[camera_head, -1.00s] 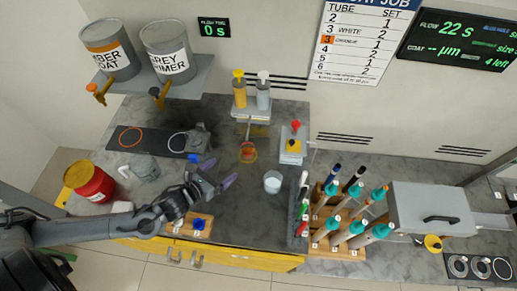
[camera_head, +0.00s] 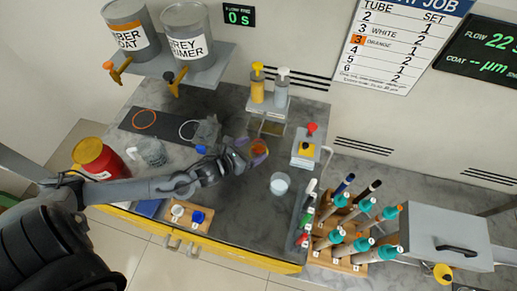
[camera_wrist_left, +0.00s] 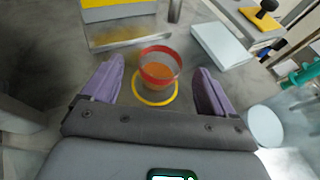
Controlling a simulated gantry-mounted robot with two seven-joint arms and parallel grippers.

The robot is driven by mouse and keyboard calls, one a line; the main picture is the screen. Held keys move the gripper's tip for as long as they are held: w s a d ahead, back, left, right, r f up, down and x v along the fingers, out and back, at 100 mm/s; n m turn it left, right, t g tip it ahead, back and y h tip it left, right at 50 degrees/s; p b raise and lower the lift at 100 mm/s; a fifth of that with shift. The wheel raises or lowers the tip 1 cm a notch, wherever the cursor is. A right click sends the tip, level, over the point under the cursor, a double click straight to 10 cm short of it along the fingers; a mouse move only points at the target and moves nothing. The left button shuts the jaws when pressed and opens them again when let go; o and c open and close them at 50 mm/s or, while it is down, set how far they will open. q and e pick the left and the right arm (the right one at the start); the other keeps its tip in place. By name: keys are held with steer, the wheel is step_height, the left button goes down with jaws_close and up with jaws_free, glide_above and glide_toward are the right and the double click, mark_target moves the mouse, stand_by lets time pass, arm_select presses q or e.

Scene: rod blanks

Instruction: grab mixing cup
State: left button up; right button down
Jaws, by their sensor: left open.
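The mixing cup (camera_wrist_left: 160,68) is clear with a red rim and orange contents. In the left wrist view it stands ahead of the palm, between the two purple fingers, with a gap on each side. A yellow ring (camera_wrist_left: 155,102) shows around its base. In the head view the cup (camera_head: 260,147) is partly hidden by my left gripper (camera_head: 250,155). My left gripper is open and reaches to the cup from the left, fingers pointing at it. My right gripper is not in view.
A whitish cup (camera_head: 280,184) stands to the right of the gripper. Behind are a pump-bottle stand (camera_head: 268,112) and a grey device with a yellow and red top (camera_head: 308,148). A rack of teal-topped tubes (camera_head: 350,225) is at right. A red can (camera_head: 98,158) is at left.

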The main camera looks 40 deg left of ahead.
mark_target(264, 143)
arm_select(q)
steer(key=x, duration=0.4)
steer(key=shift+w+f+b, duration=0.1)
steer(key=shift+f+b, duration=0.05)
steer(key=shift+b, duration=0.15)
steer(key=c, duration=1.2)
steer(key=shift+o, duration=0.2)
